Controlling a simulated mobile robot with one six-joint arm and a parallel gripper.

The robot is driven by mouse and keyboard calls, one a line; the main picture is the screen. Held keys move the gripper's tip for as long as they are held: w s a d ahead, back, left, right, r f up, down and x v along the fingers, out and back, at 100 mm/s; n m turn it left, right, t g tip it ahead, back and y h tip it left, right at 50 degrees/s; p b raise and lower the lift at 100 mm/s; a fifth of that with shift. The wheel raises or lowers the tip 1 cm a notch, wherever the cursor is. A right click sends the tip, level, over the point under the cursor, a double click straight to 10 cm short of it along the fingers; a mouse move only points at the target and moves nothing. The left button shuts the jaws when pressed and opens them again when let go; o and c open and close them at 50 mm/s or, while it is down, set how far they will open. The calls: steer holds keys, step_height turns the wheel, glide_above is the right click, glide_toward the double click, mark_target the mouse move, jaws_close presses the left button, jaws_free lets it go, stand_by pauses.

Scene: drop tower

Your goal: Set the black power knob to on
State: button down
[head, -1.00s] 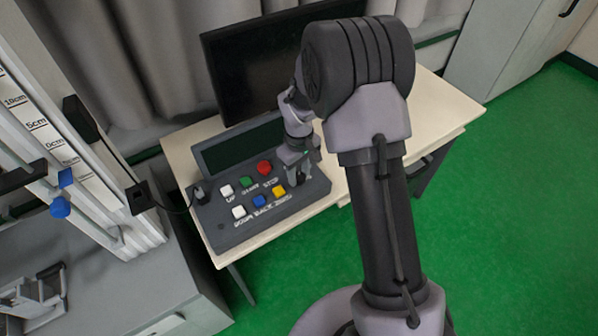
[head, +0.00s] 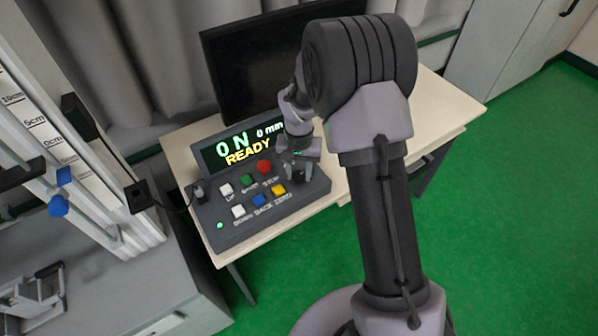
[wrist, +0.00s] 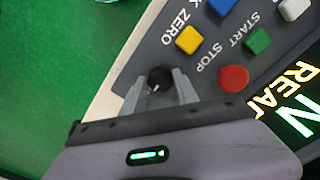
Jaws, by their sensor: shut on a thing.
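The black power knob (wrist: 159,78) sits on the dark control box near its edge, beside the red STOP button. In the wrist view my gripper (wrist: 158,88) has one finger on each side of the knob and is shut on it. A white pointer line shows on the knob's top. A small green light (head: 220,225) glows at the box's front left.
The box carries several buttons, including red STOP (head: 264,167), yellow ZERO (head: 279,190) and green START (head: 246,180). A dark monitor (head: 252,66) stands behind on the pale table (head: 448,113). A tower with a centimetre scale (head: 45,130) stands at left. Green floor lies at right.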

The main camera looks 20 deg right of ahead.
mark_target(299, 175)
steer(key=shift+m, duration=0.6)
steer(key=c, duration=0.9)
jaws_free()
steer(key=shift+r, duration=0.15)
step_height(299, 175, up, 17)
steer(key=p, duration=0.6)
steer(key=shift+r, duration=0.1)
